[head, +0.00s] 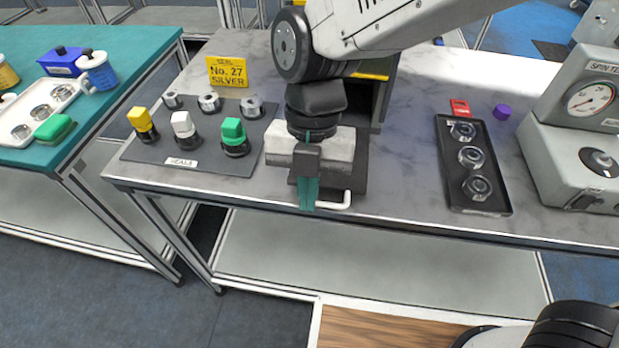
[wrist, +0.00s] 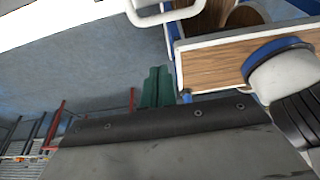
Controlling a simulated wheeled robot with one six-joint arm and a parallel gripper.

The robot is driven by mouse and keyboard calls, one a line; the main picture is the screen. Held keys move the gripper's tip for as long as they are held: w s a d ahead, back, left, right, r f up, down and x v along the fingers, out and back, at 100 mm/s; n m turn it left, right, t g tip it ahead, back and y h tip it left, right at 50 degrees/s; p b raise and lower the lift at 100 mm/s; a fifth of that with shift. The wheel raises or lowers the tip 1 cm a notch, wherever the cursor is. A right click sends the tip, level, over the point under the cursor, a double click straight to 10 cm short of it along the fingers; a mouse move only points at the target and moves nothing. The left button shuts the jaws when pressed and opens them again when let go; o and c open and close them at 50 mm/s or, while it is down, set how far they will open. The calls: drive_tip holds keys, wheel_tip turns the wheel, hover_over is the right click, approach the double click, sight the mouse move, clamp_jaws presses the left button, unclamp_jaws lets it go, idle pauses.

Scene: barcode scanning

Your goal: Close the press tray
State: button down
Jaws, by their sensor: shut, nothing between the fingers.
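The press (head: 382,95) stands on the grey table, mostly hidden behind my arm. Its dark tray (head: 359,172) shows in front of it, reaching to the table's front edge, partly covered by my gripper. My gripper (head: 308,200) points down at the front edge, just left of the handle. Its green fingers (wrist: 157,88) are shut and empty. I cannot tell whether they touch the handle.
Left on the table is a seals mat (head: 205,160) with several coloured stamps, behind it a yellow No. 27 SILVER sign (head: 227,71).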

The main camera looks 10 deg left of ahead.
drive_tip(key=shift+w+f, duration=0.35)
drive_tip(key=shift+f, duration=0.5)
drive_tip(key=shift+w+f, duration=0.35)
drive_tip(key=shift+f, duration=0.55)
drive_tip(key=shift+w+f, duration=0.35)
drive_tip(key=shift+f, duration=0.5)
drive_tip(key=w, duration=0.4)
drive_tip(key=shift+w, duration=0.3)
drive_tip(key=shift+s, duration=0.2)
